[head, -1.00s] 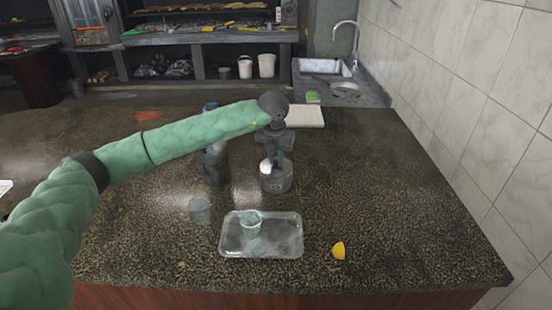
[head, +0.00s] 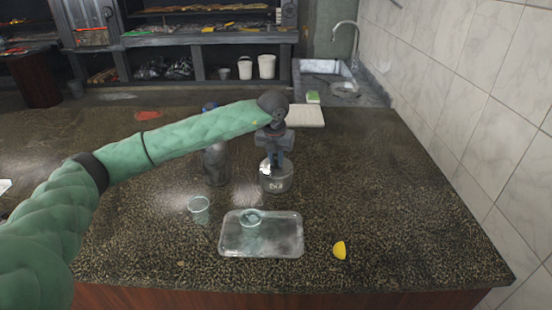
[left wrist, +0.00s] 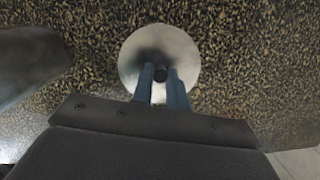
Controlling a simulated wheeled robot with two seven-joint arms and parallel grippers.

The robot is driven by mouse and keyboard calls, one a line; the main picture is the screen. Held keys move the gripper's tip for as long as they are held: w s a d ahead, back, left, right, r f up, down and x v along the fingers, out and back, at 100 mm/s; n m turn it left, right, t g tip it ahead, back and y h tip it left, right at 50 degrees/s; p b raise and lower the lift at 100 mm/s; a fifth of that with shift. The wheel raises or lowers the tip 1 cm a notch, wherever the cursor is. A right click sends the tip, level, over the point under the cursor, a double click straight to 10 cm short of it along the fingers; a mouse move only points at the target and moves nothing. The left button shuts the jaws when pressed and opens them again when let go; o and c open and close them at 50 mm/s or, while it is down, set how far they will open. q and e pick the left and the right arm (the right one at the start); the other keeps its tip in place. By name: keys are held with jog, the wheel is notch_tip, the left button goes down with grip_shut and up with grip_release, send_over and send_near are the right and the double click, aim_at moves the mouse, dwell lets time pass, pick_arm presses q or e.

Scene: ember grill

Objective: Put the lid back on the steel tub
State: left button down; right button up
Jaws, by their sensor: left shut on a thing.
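The steel tub (head: 277,184) stands on the dark speckled counter behind the clear tray. My left gripper (head: 278,163) points down right over the tub. In the left wrist view, its blue fingers (left wrist: 161,78) are shut on the dark knob of the round steel lid (left wrist: 180,50). The lid covers the tub from above in that view. In the head view the lid is at the tub's mouth, partly behind the fingers; I cannot tell whether it sits fully on the rim. My right gripper is not in view.
A clear tray (head: 289,245) with a clear cup (head: 250,219) is in front of the tub. Another clear cup (head: 199,208) stands left, a dark bottle (head: 216,166) behind it. A yellow wedge (head: 339,250) lies right; a pale board (head: 305,116) lies behind. The counter's right side is clear.

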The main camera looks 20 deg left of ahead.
pick_arm(q)
jog(key=shift+b, duration=0.4)
dwell(0.3)
jog(key=c, duration=0.8)
grip_release()
jog(key=shift+r, duration=0.15)
jog(key=shift+r+p, duration=0.5)
jog(key=shift+r, duration=2.8)
